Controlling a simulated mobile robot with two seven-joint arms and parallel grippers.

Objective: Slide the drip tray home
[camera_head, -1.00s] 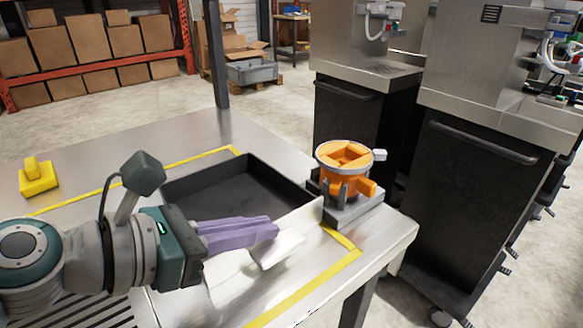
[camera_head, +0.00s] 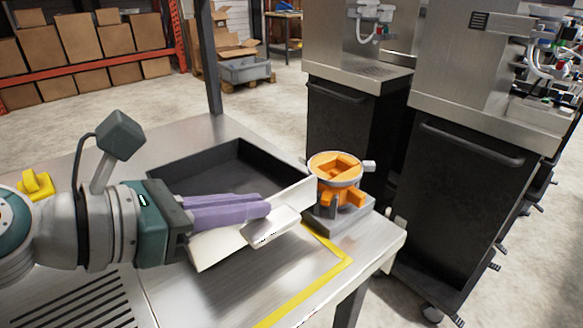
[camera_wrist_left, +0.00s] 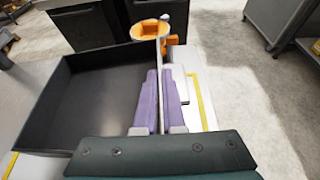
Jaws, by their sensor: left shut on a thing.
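The drip tray (camera_head: 215,170) is a black, shallow open box with a white front wall, over the steel table. My left gripper (camera_head: 268,210) has purple fingers shut on that front wall, which stands between them in the left wrist view (camera_wrist_left: 160,85). A pale handle-like block (camera_head: 270,227) juts from the wall's outer face. The tray looks raised off the table, but its underside is hidden. The tray's inside looks empty. My right gripper is not in view.
An orange part in a grey fixture (camera_head: 345,215) stands close to the tray's right corner. Two dispensers with black lower cabinets (camera_head: 355,135) (camera_head: 460,190) stand beyond the table. A yellow block (camera_head: 36,184) sits at left. Yellow tape (camera_head: 325,270) marks the table.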

